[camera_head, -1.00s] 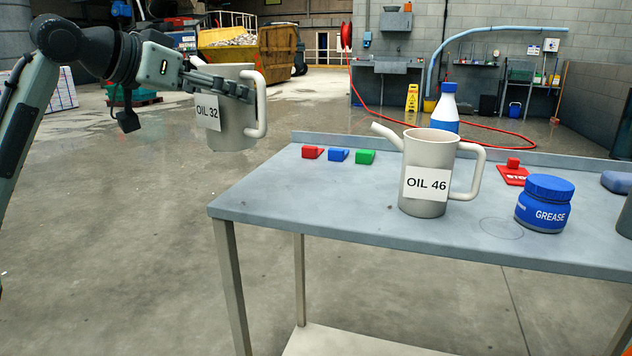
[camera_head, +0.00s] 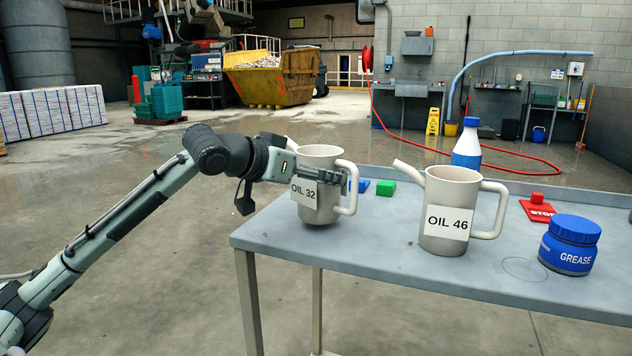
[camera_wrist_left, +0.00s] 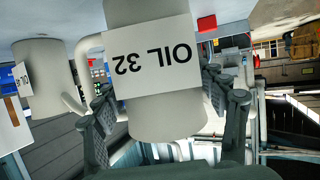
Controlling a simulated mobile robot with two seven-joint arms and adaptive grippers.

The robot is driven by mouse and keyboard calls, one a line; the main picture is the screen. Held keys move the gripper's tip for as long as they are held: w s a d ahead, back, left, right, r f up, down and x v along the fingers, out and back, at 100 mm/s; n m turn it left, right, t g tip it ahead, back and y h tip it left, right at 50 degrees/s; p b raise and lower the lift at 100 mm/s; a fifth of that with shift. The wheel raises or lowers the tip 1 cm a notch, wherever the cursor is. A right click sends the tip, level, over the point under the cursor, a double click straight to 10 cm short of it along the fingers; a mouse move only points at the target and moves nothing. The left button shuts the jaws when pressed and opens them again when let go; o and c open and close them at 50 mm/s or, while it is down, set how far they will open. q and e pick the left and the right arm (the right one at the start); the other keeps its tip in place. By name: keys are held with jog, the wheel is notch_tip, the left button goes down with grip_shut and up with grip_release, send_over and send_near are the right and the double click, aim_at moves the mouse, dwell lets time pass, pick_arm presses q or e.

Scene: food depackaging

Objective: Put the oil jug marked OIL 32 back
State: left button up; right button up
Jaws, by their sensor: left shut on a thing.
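The OIL 32 jug (camera_head: 328,208) is a pale grey jug with a white label, upright at the left end of the table (camera_head: 340,252). My left gripper (camera_head: 322,174) is shut around its body from the left, with fingers on both sides. The jug also fills the middle of the left wrist view (camera_wrist_left: 165,118), where its label appears upside down. I cannot tell whether its base touches the tabletop. Its handle points right. My right gripper is not in view.
The OIL 46 jug (camera_head: 450,215) stands to the right, its spout toward the held jug. Blue (camera_head: 362,185) and green (camera_head: 386,188) blocks lie behind. A blue-capped bottle (camera_head: 466,150), red STOP piece (camera_head: 537,208) and grease tub (camera_head: 570,245) stand further right. Bare tabletop lies in front.

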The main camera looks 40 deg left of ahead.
pick_arm(q)
jog(key=shift+f, duration=0.7)
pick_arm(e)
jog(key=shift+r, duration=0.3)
pick_arm(q)
jog(key=o, duration=1.5)
jog(key=shift+f, duration=0.1)
jog(key=shift+o, duration=0.2)
jog(key=shift+s, duration=0.3)
jog(key=b+v, duration=0.1)
jog(key=v, duration=1)
jog(key=shift+s+r+b, duration=0.2)
jog(key=shift+b, duration=0.15)
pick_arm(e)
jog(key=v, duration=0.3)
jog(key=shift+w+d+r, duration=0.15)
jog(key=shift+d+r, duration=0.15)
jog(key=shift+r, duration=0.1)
